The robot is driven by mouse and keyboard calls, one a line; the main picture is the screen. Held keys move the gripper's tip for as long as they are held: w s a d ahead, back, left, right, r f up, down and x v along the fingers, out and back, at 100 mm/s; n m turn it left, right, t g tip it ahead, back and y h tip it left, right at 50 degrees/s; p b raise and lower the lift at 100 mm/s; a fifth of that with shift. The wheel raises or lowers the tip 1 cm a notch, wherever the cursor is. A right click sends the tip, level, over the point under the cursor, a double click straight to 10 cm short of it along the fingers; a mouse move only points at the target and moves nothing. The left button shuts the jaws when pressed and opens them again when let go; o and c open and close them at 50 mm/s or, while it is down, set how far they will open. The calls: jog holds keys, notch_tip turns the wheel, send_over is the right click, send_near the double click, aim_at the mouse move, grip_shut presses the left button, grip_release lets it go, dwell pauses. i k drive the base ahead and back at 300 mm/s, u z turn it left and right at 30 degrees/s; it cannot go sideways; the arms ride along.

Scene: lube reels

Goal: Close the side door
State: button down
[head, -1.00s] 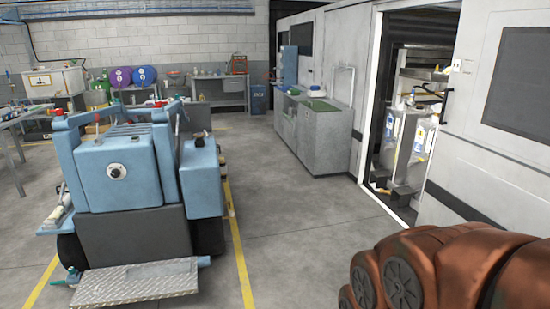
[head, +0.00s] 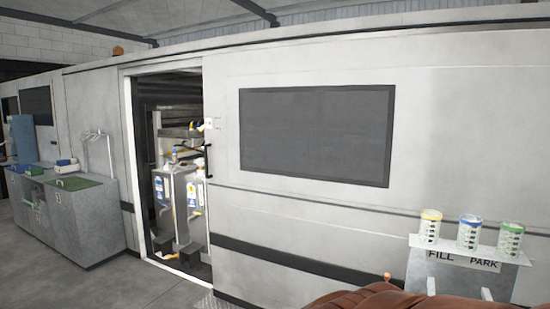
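The side door (head: 222,170) is a pale grey sliding panel on the long grey wall, to the right of a white-framed doorway. The doorway (head: 165,215) stands open, and shelves and white containers with blue and yellow labels show inside. A dark upright handle (head: 208,160) sits at the door panel's left edge, beside the opening. My orange-brown arm shows only in part at the bottom right edge. My gripper is out of view.
A grey cabinet (head: 85,228) with green and blue items on top stands left of the doorway. A stand marked FILL and PARK (head: 462,262) with three labelled cans is at the lower right. A dark window panel (head: 315,135) is on the wall. Floor is clear at lower left.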

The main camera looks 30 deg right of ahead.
aim_at(322, 160)
jog(key=z, duration=0.45)
jog(key=i, duration=3.2)
jog(key=z, duration=0.95)
